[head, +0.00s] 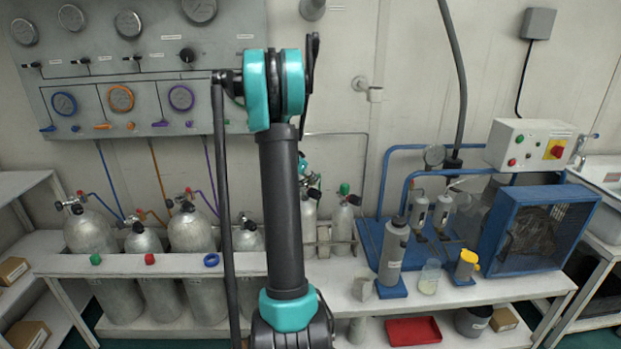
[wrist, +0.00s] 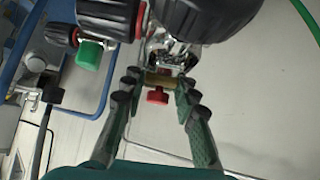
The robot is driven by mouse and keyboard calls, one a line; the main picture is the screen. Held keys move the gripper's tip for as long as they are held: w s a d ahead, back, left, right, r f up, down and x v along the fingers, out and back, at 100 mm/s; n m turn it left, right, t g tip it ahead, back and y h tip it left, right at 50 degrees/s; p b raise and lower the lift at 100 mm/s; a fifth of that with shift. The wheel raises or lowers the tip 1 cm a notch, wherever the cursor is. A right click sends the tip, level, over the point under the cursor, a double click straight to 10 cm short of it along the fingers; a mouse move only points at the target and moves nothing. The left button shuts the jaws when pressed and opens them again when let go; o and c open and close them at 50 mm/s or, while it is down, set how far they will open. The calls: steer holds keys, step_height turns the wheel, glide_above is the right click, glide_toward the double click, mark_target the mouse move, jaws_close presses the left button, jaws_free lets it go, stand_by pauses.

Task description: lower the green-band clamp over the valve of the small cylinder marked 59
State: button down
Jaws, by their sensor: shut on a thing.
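In the wrist view my gripper (wrist: 158,92) is shut on a small brass-coloured piece, which looks to be the clamp (wrist: 159,78); a red knob sticks out of it. No green band shows on it. A metal valve and large black round parts (wrist: 190,15) are just beyond the fingertips; I cannot tell whether the clamp touches them. A green knob (wrist: 88,54) is to the left. In the head view my arm hides most of the gripper. Behind it stand grey cylinders, one with a green knob (head: 344,188). The number 59 is not readable.
Several larger cylinders (head: 90,232) stand left of my arm. To the right are a grey bottle (head: 394,250), a clear cup (head: 430,275), a yellow-topped cup (head: 466,263) and a blue compressor (head: 535,225). A gauge panel (head: 130,70) hangs above.

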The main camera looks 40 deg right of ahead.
steer(key=shift+f, duration=0.45)
steer(key=c, duration=1.1)
jaws_free()
steer(key=v, duration=1.2)
